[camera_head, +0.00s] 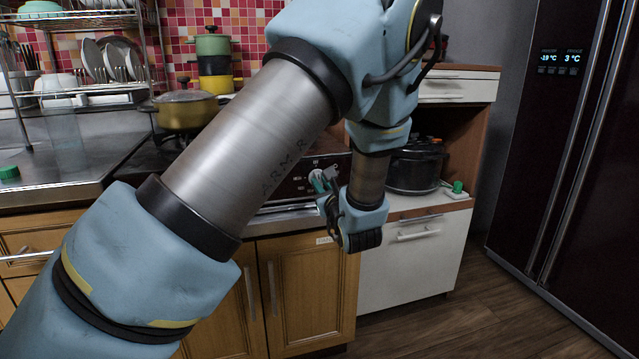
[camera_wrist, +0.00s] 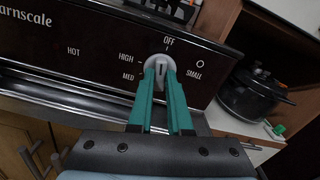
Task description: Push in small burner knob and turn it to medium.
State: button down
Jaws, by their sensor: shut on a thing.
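The small burner knob (camera_wrist: 160,66) is a round grey dial on the dark stove panel (camera_wrist: 95,50). Labels OFF, HIGH, MED and SMALL stand around it in the wrist view. The knob's grip bar stands roughly upright in the picture, close to the OFF mark. My gripper (camera_wrist: 161,72) has its two green fingers shut on the knob, one on each side of the bar. I cannot tell how far in the knob is pressed.
A yellow lidded pot (camera_head: 186,110) stands on the stove top at left. A black fridge (camera_head: 560,150) is at far right. Wooden floor (camera_head: 450,325) is clear.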

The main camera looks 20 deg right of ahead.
jog(key=shift+f+n+b, duration=0.1)
jog(key=shift+n+b, duration=1.5)
jog(key=shift+b, duration=0.7)
jog(key=shift+n+b, duration=2.1)
jog(key=shift+b, duration=1.1)
